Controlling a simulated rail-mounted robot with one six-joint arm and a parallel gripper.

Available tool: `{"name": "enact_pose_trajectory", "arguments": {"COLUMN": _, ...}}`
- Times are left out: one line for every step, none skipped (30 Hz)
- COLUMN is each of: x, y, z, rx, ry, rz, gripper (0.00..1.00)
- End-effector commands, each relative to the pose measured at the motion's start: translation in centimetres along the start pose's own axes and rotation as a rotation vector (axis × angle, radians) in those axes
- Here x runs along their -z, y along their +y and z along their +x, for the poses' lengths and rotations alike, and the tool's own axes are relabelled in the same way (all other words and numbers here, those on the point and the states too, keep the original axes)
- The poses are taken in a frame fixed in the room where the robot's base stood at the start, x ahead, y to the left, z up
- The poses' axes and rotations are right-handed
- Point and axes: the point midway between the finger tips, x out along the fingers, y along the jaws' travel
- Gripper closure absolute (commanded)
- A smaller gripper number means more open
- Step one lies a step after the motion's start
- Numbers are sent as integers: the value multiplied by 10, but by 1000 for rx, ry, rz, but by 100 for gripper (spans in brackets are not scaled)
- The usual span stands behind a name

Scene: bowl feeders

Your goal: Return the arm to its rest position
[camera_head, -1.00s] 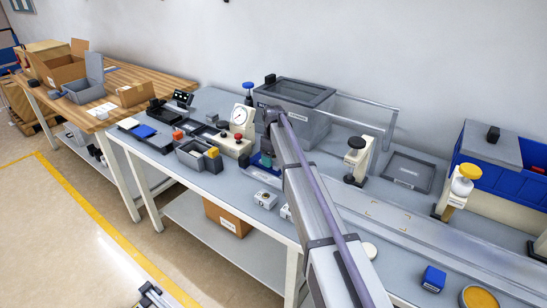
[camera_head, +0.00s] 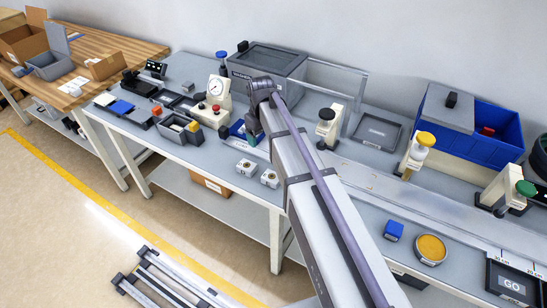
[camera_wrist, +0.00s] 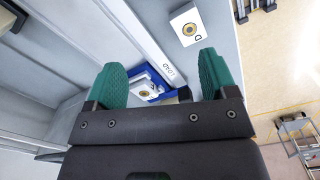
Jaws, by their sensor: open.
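My arm (camera_head: 318,190) reaches from the lower right across the workbench (camera_head: 180,148), its wrist bent down near the grey lidded bin. My gripper (camera_head: 251,138) is small and partly hidden there, beside a blue fixture (camera_head: 237,129). In the wrist view, my gripper (camera_wrist: 160,62) has two green fingers spread apart with nothing held between them. Beyond them is the blue fixture (camera_wrist: 155,91) with a white block (camera_wrist: 146,93) in it. A second white block (camera_wrist: 187,26), marked D with a brass ring, lies apart from the fingers.
Two white blocks (camera_head: 257,172) lie near the bench's front edge. Presses with yellow (camera_head: 417,155) and green (camera_head: 510,190) knobs and a blue bin (camera_head: 478,140) stand at right.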

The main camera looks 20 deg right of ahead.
Motion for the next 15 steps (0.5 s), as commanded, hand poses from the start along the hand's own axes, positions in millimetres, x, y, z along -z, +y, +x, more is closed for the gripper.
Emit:
{"name": "enact_pose_trajectory", "arguments": {"x": -70, "y": -29, "z": 0, "rx": 0, "ry": 0, "rz": 87, "gripper": 22}}
{"name": "enact_pose_trajectory", "arguments": {"x": -97, "y": -41, "z": 0, "rx": 0, "ry": 0, "rz": 145, "gripper": 22}}
{"name": "enact_pose_trajectory", "arguments": {"x": -129, "y": -54, "z": 0, "rx": 0, "ry": 0, "rz": 215, "gripper": 22}}
{"name": "enact_pose_trajectory", "arguments": {"x": -148, "y": -62, "z": 0, "rx": -1, "ry": 0, "rz": 262, "gripper": 22}}
{"name": "enact_pose_trajectory", "arguments": {"x": -165, "y": -69, "z": 0, "rx": -1, "ry": 0, "rz": 302, "gripper": 22}}
{"name": "enact_pose_trajectory", "arguments": {"x": -180, "y": -76, "z": 0, "rx": -1, "ry": 0, "rz": 344, "gripper": 22}}
{"name": "enact_pose_trajectory", "arguments": {"x": -188, "y": -79, "z": 0, "rx": -1, "ry": 0, "rz": 367, "gripper": 22}}
{"name": "enact_pose_trajectory", "arguments": {"x": -193, "y": -81, "z": 0, "rx": -1, "ry": 0, "rz": 384, "gripper": 22}}
{"name": "enact_pose_trajectory", "arguments": {"x": -195, "y": -82, "z": 0, "rx": -1, "ry": 0, "rz": 397, "gripper": 22}}
{"name": "enact_pose_trajectory", "arguments": {"x": -195, "y": -82, "z": 0, "rx": -1, "ry": 0, "rz": 402, "gripper": 22}}
{"name": "enact_pose_trajectory", "arguments": {"x": -194, "y": -81, "z": 0, "rx": -1, "ry": 0, "rz": 403, "gripper": 22}}
{"name": "enact_pose_trajectory", "arguments": {"x": -192, "y": -81, "z": 0, "rx": -1, "ry": 0, "rz": 402, "gripper": 22}}
{"name": "enact_pose_trajectory", "arguments": {"x": -192, "y": -81, "z": 0, "rx": -1, "ry": 0, "rz": 402, "gripper": 22}}
{"name": "enact_pose_trajectory", "arguments": {"x": -192, "y": -80, "z": 0, "rx": -1, "ry": 0, "rz": 401, "gripper": 22}}
{"name": "enact_pose_trajectory", "arguments": {"x": -192, "y": -80, "z": 0, "rx": -1, "ry": 0, "rz": 401, "gripper": 22}}
